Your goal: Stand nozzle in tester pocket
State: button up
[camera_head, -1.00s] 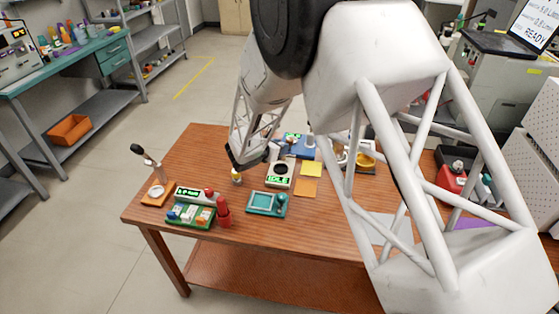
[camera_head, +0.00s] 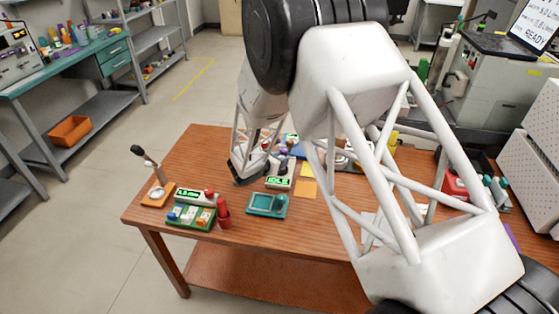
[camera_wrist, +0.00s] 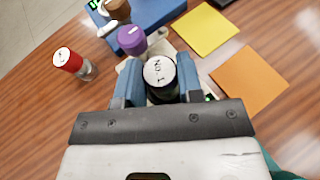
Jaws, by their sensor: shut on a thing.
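My gripper (camera_wrist: 158,92) is shut on the nozzle (camera_wrist: 160,72), a dark cylinder with a pale, lettered top, seen nearly from above in the wrist view. The blue fingers press it from left and right. The tester (camera_head: 279,183), a pale block with a green-lit display, stands on the table in the head view. My gripper and the nozzle are over or at its far part. The pocket is hidden behind the gripper and nozzle, so I cannot tell whether the nozzle's lower end is inside it.
Purple-capped (camera_wrist: 132,40) and brown-capped (camera_wrist: 117,10) pieces stand beyond, by a blue tray (camera_wrist: 160,13). Yellow (camera_wrist: 205,28) and orange (camera_wrist: 250,78) notes lie flat at right. A teal device (camera_head: 266,204) is nearer.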

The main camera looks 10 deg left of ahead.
jog(key=shift+f, duration=0.1)
dwell(0.3)
jog(key=o, duration=1)
jog(key=shift+c, duration=0.2)
jog(key=v, duration=1.2)
